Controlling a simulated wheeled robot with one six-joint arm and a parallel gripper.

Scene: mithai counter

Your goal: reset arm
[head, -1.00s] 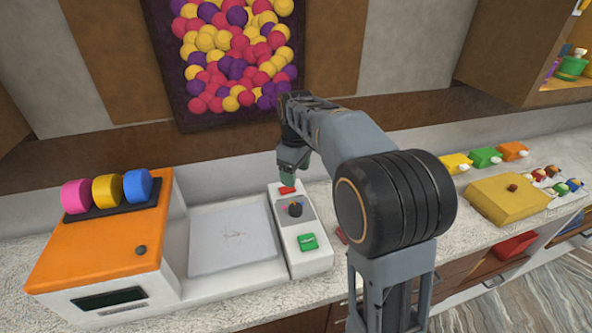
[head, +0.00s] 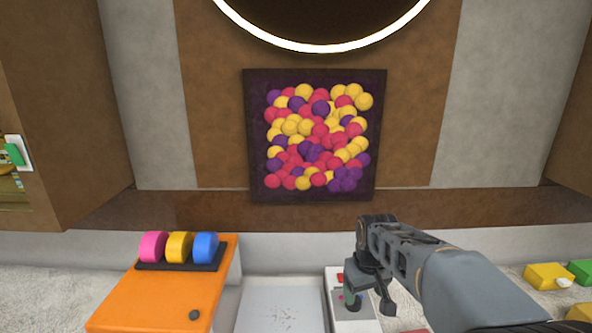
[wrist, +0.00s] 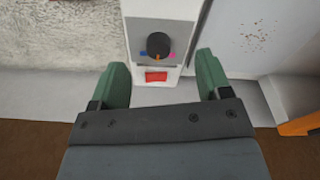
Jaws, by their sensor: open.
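My gripper (wrist: 157,82) is open and empty in the wrist view, its two green fingers spread apart. Between and beyond the fingertips is a white control panel (wrist: 133,35) with a black knob (wrist: 158,45) and a red button (wrist: 156,76). In the head view my gripper (head: 368,300) hangs from my arm over the same panel (head: 335,272), and partly hides it. The green button seen earlier on the panel is not visible now. I cannot tell the exact height of the fingers above the panel.
Left of the panel are a pale tray area (head: 282,305) and an orange machine (head: 160,292) with pink, yellow and blue discs on top. A framed picture of coloured balls (head: 315,135) hangs on the wall behind. Yellow (head: 548,276) and green boxes stand at the right.

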